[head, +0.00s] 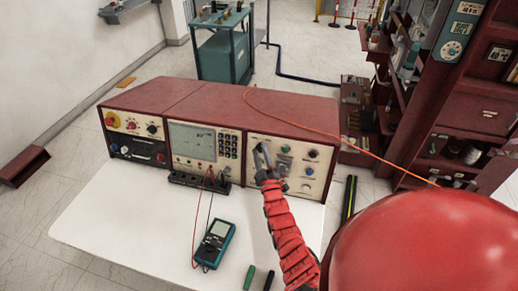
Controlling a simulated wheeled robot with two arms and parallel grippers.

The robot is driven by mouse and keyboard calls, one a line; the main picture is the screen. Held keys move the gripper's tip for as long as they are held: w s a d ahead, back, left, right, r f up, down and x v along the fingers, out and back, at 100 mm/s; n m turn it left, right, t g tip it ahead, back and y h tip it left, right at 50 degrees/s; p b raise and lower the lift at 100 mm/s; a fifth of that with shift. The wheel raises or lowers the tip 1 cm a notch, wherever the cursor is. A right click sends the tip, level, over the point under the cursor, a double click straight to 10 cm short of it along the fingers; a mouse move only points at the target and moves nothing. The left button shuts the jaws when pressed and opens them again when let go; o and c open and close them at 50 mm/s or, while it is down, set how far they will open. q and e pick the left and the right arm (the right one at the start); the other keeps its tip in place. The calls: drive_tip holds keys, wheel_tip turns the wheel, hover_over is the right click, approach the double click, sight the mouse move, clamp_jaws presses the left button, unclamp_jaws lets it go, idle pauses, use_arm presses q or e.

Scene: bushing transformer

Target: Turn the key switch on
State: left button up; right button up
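A red instrument console (225,100) with three cream front panels stands at the back of the white table. Its right panel (310,155) carries several round knobs and buttons. My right gripper (262,147) is in front of the left part of this panel, its narrow fingers pointing at it. The fingers cover part of the panel, and I cannot tell whether they touch it or hold anything. I cannot make out the key switch; it may be behind the fingers. My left gripper is not in view.
A teal multimeter (214,243) with leads lies on the white table (130,225). A green marker (249,277) and a dark marker (268,281) lie near the front edge. An orange cable (340,142) crosses the console top. Red shelving (460,110) stands at right.

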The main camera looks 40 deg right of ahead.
drive_tip(key=shift+x, duration=0.85)
clamp_jaws()
